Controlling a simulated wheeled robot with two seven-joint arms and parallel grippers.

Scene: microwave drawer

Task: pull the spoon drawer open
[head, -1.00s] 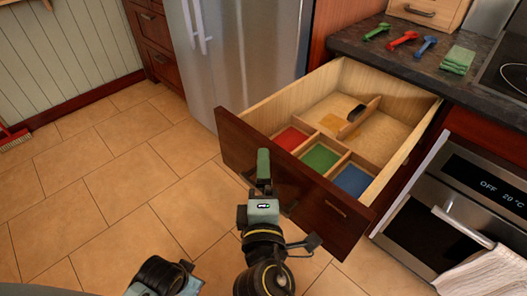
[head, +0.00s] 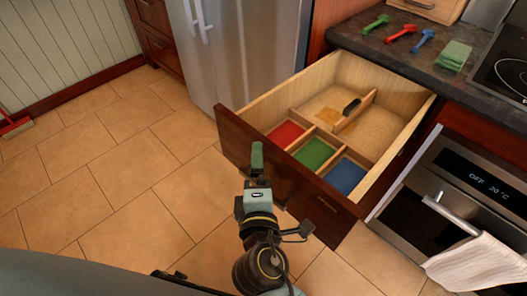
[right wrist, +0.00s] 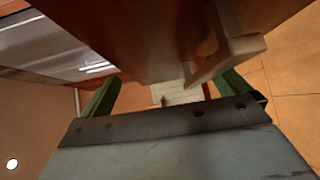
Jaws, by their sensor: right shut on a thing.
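The drawer (head: 262,150) has a dark red-brown front and stands far out from under the counter. Its light wooden inside shows red (head: 286,134), green (head: 314,153) and blue (head: 344,177) compartments at the front. My right gripper (head: 257,160) is at the outer face of the drawer front. In the right wrist view its green fingers (right wrist: 170,85) are by the pale bar handle (right wrist: 225,58), and it is shut on that handle. The exact contact is partly hidden. My left gripper is out of view.
Green (head: 376,24), red (head: 401,33) and blue (head: 424,38) utensils and a green cloth (head: 455,54) lie on the dark counter. An oven (head: 440,195) with a hanging towel (head: 480,262) stands right. A fridge (head: 245,60) stands behind.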

